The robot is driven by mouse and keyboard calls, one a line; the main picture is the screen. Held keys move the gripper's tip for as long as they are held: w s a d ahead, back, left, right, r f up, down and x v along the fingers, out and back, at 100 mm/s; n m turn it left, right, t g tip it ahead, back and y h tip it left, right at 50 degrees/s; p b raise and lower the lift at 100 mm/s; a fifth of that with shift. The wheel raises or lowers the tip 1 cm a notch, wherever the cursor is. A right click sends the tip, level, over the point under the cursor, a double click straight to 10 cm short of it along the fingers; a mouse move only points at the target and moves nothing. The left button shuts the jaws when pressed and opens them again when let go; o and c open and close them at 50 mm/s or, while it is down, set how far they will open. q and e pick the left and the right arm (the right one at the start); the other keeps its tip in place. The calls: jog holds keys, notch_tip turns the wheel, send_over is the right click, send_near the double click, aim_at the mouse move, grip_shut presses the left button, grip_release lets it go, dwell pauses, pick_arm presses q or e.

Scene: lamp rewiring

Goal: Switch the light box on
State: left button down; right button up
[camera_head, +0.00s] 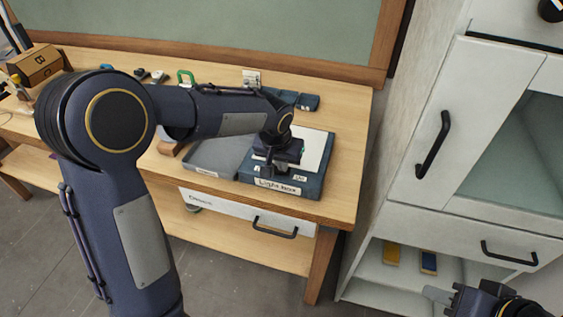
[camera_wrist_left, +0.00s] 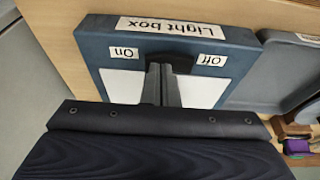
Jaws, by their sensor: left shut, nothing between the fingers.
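The blue light box (camera_head: 318,172) lies on the right part of the wooden table, with a pale panel on top; I cannot tell whether it is lit. In the left wrist view the light box (camera_wrist_left: 88,48) shows its name label, an "On" label (camera_wrist_left: 124,53) at left and an "Off" label (camera_wrist_left: 211,59) at right. A dark switch (camera_wrist_left: 180,62) sits between them, partly hidden by my fingers. My left gripper (camera_wrist_left: 161,70) is shut and empty, its tips at the switch; contact is unclear. My right gripper (camera_head: 440,295) is at the lower right, far from the box.
A grey tray (camera_head: 215,158) lies directly left of the light box. Dark blue items (camera_head: 307,101) lie behind it. A drawer (camera_head: 250,213) is under the table edge. A white cabinet (camera_head: 450,110) stands at right. Cardboard boxes (camera_head: 36,66) are at far left.

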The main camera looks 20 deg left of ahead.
pick_arm(q)
jog(key=shift+s+d+f, duration=0.1)
jog(key=shift+d+f, duration=0.1)
jog(key=shift+a, duration=0.25)
jog(key=shift+a+y, duration=0.3)
jog(key=shift+a, duration=0.35)
jog(key=shift+r, duration=0.2)
jog(key=r+p, duration=0.2)
jog(key=r, duration=0.1)
jog(key=r+p, duration=0.1)
jog(key=p, duration=0.1)
jog(key=shift+a+r, duration=0.25)
jog(key=shift+a, duration=0.1)
jog(key=b+v, duration=0.2)
jog(key=v, duration=0.7)
jog(key=shift+a+r, duration=0.2)
jog(key=shift+a, duration=0.1)
